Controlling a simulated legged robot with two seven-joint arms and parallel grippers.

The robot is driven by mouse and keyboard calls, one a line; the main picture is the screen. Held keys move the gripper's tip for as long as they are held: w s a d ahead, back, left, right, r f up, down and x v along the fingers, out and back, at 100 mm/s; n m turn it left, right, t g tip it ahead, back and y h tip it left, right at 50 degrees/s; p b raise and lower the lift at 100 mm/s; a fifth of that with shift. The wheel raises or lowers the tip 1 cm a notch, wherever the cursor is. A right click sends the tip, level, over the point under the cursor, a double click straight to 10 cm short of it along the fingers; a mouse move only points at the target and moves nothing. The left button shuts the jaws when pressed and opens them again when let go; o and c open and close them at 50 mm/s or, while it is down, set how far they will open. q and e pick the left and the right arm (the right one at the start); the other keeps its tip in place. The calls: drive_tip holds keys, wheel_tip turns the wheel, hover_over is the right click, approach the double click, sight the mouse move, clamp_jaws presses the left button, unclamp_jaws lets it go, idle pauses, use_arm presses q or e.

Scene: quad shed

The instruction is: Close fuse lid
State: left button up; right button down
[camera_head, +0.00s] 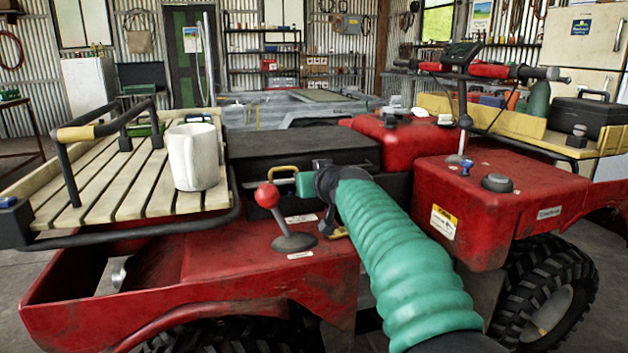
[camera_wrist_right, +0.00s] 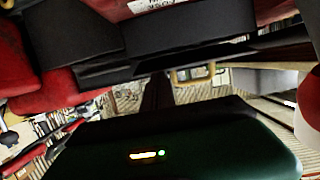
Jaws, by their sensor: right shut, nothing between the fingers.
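A black box with a broad flat top (camera_head: 290,150), which looks like the fuse box and its lid, sits in the middle of the red quad. A yellow handle (camera_head: 284,170) shows at its front edge and also in the right wrist view (camera_wrist_right: 196,74). I cannot tell whether the lid is fully down. My right gripper (camera_head: 302,184) is just in front of the box, close to the handle; contact is unclear. In the right wrist view its dark fingers (camera_wrist_right: 157,92) are together and empty. My sleeved right arm hides part of the box's front. My left gripper is not in view.
A red-knobbed lever (camera_head: 268,196) stands just in front of the box. A white mug (camera_head: 194,157) stands on the slatted rack (camera_head: 104,187) at the left. The red fuel tank (camera_head: 492,197) and the handlebars (camera_head: 480,70) are at the right.

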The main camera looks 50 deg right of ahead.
drive_tip(key=shift+a+f+b, duration=0.2)
drive_tip(key=shift+f+b, duration=0.35)
drive_tip(key=shift+f, duration=0.45)
